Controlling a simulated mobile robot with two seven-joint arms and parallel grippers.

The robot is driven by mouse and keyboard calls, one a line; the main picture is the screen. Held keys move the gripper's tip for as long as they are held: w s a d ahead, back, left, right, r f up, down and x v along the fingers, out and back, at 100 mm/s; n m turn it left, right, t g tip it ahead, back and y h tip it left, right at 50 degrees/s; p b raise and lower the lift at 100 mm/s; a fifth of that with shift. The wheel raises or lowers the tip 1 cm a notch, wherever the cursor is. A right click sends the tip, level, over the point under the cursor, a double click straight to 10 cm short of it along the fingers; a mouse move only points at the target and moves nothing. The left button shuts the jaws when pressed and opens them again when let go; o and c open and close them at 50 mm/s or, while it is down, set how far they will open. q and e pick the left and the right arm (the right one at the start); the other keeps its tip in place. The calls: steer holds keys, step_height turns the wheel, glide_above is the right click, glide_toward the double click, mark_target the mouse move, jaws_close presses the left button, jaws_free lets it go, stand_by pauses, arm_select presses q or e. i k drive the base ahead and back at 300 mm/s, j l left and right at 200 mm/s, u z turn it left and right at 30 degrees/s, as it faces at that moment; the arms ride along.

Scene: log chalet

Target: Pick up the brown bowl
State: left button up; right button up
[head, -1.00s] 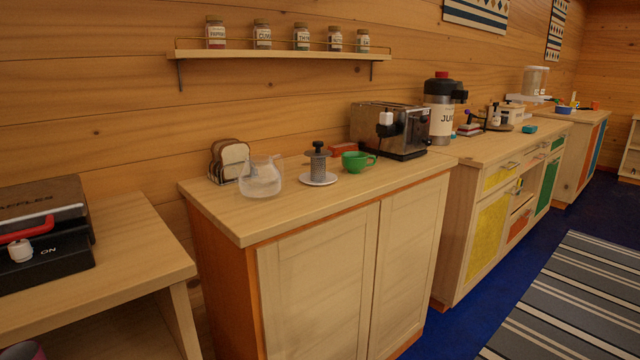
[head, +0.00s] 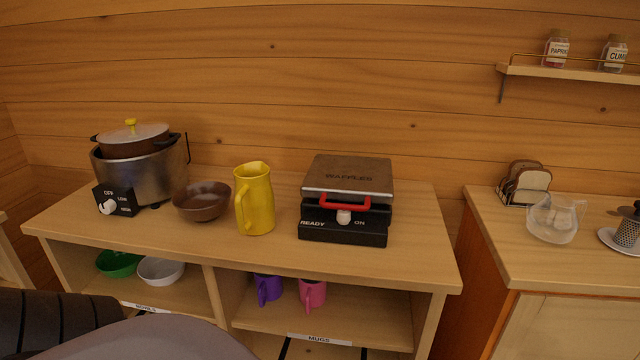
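The brown bowl (head: 202,205) sits upright on the wooden counter (head: 350,262) in the head view. It stands between the slow cooker (head: 150,165) on its left and a yellow pitcher (head: 254,200) on its right, close to both. The bowl looks empty, and its rim and front side are unobstructed. Neither of my grippers shows in the head view.
A waffle maker (head: 346,200) stands right of the pitcher. Shelves below hold a green bowl (head: 118,263), a white bowl (head: 160,270), a purple mug (head: 268,289) and a pink mug (head: 312,294). The counter's front strip is clear.

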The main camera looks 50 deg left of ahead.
mark_target(201, 202)
steer(key=u, duration=2.25)
